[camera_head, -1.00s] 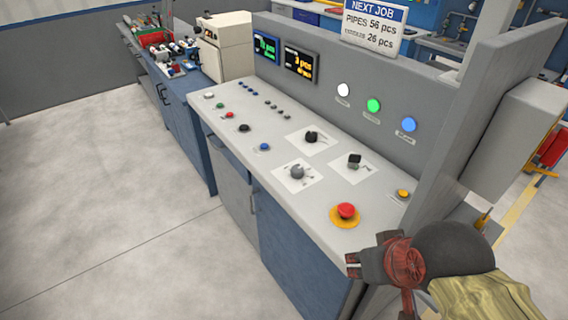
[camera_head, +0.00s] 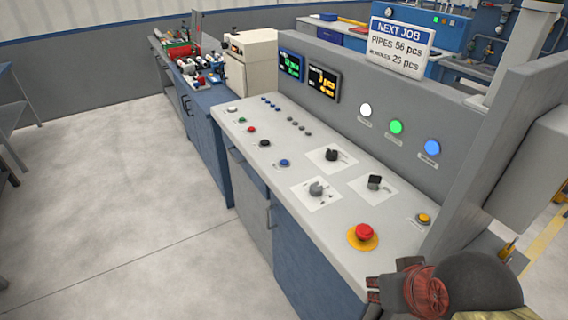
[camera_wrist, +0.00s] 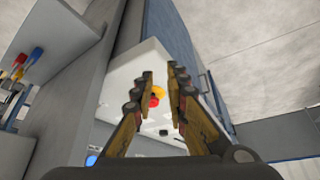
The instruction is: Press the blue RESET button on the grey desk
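The blue button (camera_head: 283,163) sits on the sloping top of the grey desk (camera_head: 300,215), at the near end of a row of coloured buttons. Its label is too small to read. My gripper (camera_head: 373,290) is at the lower right in the head view, past the desk's near right corner and well away from the blue button. In the wrist view my gripper (camera_wrist: 162,75) has its two fingers apart with nothing between them. The red mushroom button (camera_wrist: 154,98) shows beyond them. I cannot make out the blue button in the wrist view.
A red mushroom button (camera_head: 364,231) on a yellow base and a yellow button (camera_head: 424,218) lie nearest my gripper. Knobs (camera_head: 316,188) stand between them and the blue button. A blue lamp (camera_head: 432,148) is on the upright panel. The floor (camera_head: 120,200) left is clear.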

